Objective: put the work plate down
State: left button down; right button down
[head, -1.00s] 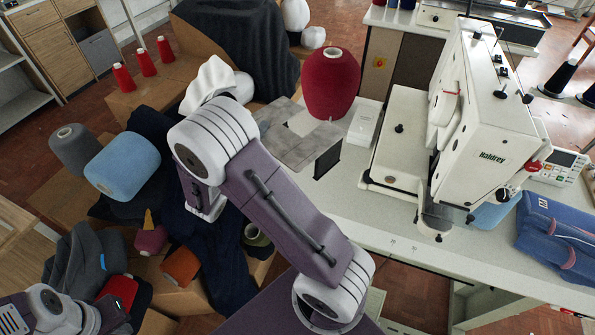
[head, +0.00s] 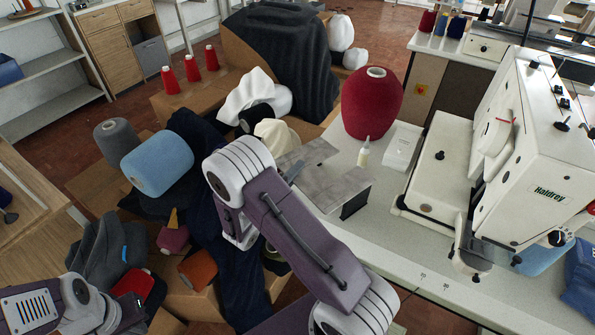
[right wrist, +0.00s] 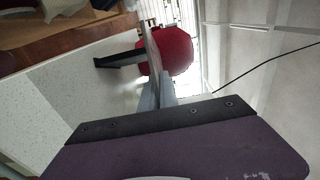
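The work plate (head: 338,188) is a flat grey sheet with a notch, at the left end of the pale sewing table, in front of the dark red thread cone. In the right wrist view the plate (right wrist: 152,48) shows nearly edge-on between the two grey fingers of my right gripper (right wrist: 158,97), which is shut on it. In the head view my right arm hides most of that gripper. Whether the plate touches the table is unclear. Of my left arm only a part at the lower left shows; no left fingers are seen.
The dark red cone (head: 372,103), a small bottle (head: 363,152), a white tray (head: 402,147) and the sewing machine (head: 520,150) stand beyond. Boxes with cloth and a blue spool (head: 157,163) lie left.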

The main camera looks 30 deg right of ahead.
jog(key=shift+s, duration=0.1)
jog(key=c, duration=1.6)
grip_release()
jog(key=shift+r, duration=0.2)
jog(key=v, duration=1.2)
jog(key=shift+p, duration=0.3)
